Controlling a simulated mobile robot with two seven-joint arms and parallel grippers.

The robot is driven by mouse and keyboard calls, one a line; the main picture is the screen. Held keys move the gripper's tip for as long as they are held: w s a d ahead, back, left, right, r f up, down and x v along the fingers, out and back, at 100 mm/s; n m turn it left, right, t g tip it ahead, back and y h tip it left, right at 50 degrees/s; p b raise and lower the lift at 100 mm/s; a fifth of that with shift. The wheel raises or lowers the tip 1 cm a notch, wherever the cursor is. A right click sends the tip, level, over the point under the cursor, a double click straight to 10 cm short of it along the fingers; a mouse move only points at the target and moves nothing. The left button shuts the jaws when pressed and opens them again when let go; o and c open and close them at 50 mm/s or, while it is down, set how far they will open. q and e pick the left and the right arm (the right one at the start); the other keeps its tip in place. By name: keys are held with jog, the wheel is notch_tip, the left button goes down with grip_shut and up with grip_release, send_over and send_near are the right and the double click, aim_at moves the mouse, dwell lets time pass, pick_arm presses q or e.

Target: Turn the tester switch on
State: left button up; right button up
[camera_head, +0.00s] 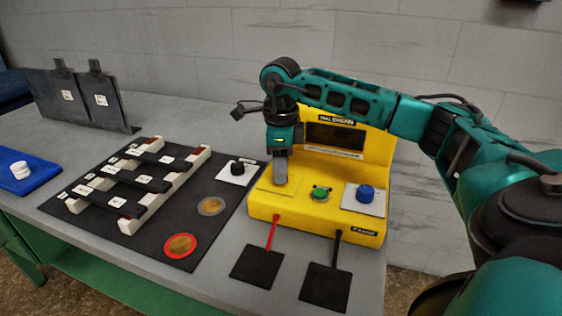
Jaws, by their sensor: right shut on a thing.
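The yellow tester (372,233) stands at the right end of the table, with a dark display window (335,138) in its upright back panel. My right gripper (280,184) reaches down from above onto the left part of the tester's sloping front. Its fingers are shut at the tester switch, which they hide almost fully, so I cannot see which way the switch is set. A green round button (320,194) and a blue knob (366,193) on a white plate sit to the right of the fingers. My left gripper is not in view.
Red and black leads run from the tester to two black pads (257,267) in front. A black mat (120,232) to the left holds white racks with dark bars, a black knob (238,167) and two discs. Dark panels (75,98) stand behind; a blue tray (38,178) lies far left.

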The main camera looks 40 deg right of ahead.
jog(key=m+p, duration=0.2)
jog(key=m, duration=0.3)
jog(key=shift+r+m, duration=0.15)
jog(key=shift+m, duration=0.15)
jog(key=shift+m+p, duration=0.45)
jog(key=shift+m, duration=1.55)
jog(key=o, duration=1.1)
jog(key=shift+c, duration=0.2)
notch_tip(320, 180, up, 13)
jog(key=shift+p, duration=0.3)
